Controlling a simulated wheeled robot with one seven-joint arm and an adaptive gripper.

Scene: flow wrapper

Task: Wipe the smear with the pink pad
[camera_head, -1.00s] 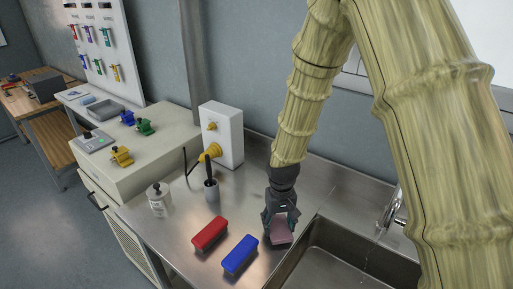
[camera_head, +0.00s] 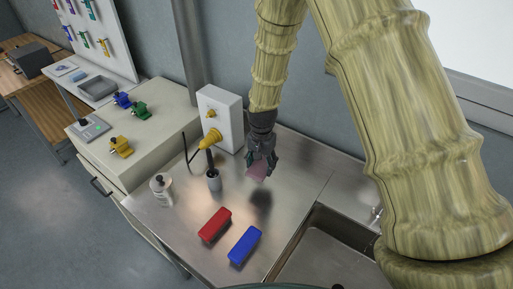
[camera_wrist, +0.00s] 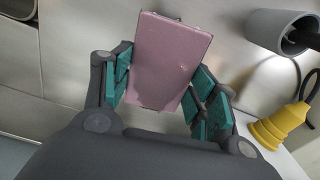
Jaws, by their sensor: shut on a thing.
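The pink pad (camera_head: 258,172) is held between the fingers of my gripper (camera_head: 262,163), above the steel counter (camera_head: 300,165). A dark shadow lies on the counter below it, apart from the pad. In the wrist view the pad (camera_wrist: 170,58) fills the space between the green-faced fingers of my gripper (camera_wrist: 165,80), slightly tilted. Its broad face shows towards the camera. I cannot make out a smear on the counter in either view.
A red block (camera_head: 214,225) and a blue block (camera_head: 245,246) lie in front. The sink (camera_head: 325,250) is at right.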

